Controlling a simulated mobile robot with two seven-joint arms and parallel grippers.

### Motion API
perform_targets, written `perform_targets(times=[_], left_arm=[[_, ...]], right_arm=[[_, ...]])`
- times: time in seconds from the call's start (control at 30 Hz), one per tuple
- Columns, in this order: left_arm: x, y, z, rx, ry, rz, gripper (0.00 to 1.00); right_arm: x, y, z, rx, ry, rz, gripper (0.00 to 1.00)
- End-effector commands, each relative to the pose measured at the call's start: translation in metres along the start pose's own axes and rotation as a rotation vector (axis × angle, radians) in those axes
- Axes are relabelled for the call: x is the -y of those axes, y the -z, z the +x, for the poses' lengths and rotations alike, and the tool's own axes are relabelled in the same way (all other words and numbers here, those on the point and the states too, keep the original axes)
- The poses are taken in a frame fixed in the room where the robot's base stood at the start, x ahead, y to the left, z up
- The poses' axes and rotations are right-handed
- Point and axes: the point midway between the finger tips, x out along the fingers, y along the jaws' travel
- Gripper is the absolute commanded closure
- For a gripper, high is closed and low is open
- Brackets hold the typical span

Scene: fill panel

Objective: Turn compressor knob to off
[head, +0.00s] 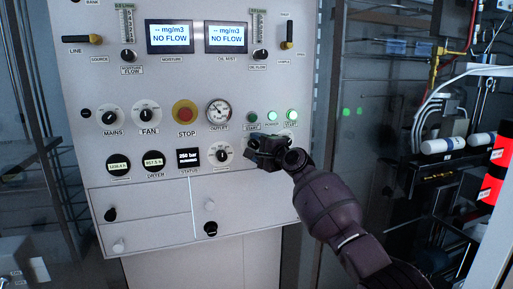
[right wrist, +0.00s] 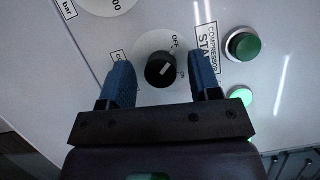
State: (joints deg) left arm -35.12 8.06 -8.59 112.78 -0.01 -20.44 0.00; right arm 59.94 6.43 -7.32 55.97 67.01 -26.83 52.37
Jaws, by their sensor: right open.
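The compressor knob (right wrist: 160,71) is black with a white pointer line, on a round white dial with an OFF mark above it in the right wrist view. The pointer line lies at a slant; which mark it points at is hard to tell. My right gripper (right wrist: 162,64) is open, with one blue finger on each side of the knob and visible gaps between. In the head view my right gripper (head: 264,147) is at the panel's lower right and hides the knob. My left gripper is not in view.
The grey panel (head: 150,205) carries a red STOP button (head: 185,112), the MAINS knob (head: 110,116), the FAN knob (head: 147,112) and a status screen (head: 188,157). A green button (right wrist: 243,45) sits close right of the right finger. Pipes and cables fill the right side.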

Motion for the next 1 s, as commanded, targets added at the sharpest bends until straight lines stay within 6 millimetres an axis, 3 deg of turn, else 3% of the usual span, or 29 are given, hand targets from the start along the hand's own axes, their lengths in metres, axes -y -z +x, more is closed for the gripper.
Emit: perform_targets(times=[0.37,1.0], left_arm=[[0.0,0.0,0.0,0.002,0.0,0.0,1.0],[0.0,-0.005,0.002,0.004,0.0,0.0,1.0]], right_arm=[[0.0,0.001,-0.012,0.0,0.002,-0.001,0.43],[-0.001,0.0,-0.09,0.0,0.001,0.0,0.43]])
